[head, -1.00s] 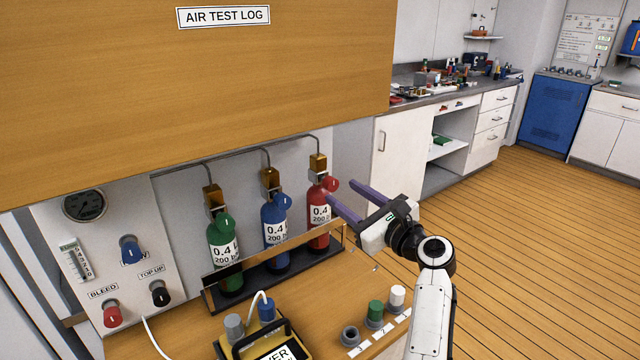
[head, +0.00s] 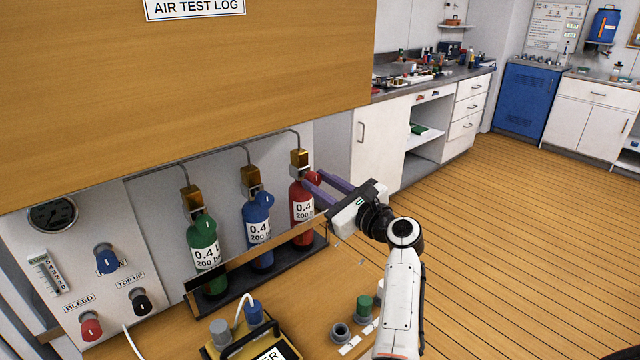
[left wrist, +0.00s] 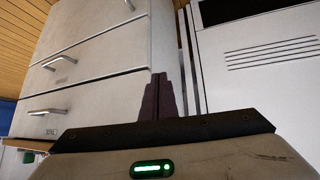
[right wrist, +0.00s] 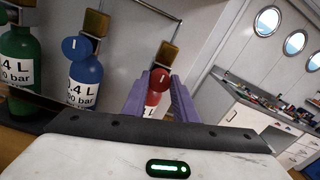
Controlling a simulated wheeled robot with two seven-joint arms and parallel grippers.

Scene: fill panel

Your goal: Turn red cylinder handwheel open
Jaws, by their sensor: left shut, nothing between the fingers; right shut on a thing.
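The red cylinder (head: 302,213) stands at the right end of a rack, labelled 0.4 L, with a brass valve block above it. In the right wrist view the fingers partly hide the cylinder body. My left gripper (left wrist: 160,84) shows only in the left wrist view, shut and empty, before white drawers.
A blue cylinder (head: 258,230) and a green cylinder (head: 205,250) stand left of the red one behind a wooden rail. A gauge panel (head: 75,262) is at far left. A wooden cabinet (head: 190,90) overhangs the rack. Knobs and a yellow case stand on the bench in front.

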